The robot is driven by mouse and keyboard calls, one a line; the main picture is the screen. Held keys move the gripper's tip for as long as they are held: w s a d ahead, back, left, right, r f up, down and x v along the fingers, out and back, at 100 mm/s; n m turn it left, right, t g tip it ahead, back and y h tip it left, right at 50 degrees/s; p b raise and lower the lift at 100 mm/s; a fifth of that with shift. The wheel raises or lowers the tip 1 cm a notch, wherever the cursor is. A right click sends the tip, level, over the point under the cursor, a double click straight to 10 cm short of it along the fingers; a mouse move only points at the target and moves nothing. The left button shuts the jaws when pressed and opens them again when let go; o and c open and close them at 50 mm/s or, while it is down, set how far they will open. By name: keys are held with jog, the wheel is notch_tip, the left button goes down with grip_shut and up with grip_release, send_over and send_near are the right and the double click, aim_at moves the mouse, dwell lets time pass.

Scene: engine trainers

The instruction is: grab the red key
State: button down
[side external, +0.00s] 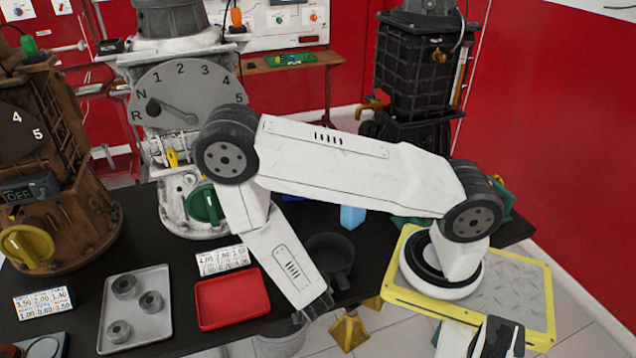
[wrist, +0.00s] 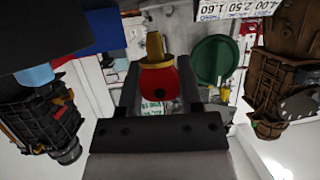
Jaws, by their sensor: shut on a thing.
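In the wrist view, my gripper (wrist: 158,88) is shut with its two dark fingers on either side of the red key (wrist: 160,84). The key has a rounded red head between the fingers. A brass-yellow collar and stem (wrist: 155,46) stick out beyond the fingertips. The lower part of the red head is partly hidden by the gripper body.
A brown trainer (side external: 60,170) is at left, a black engine (side external: 418,75) at back right. A red tray (side external: 232,299) and a grey tray (side external: 135,308) with several metal rings lie in front.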

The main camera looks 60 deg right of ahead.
jog(key=shift+r, duration=2.7)
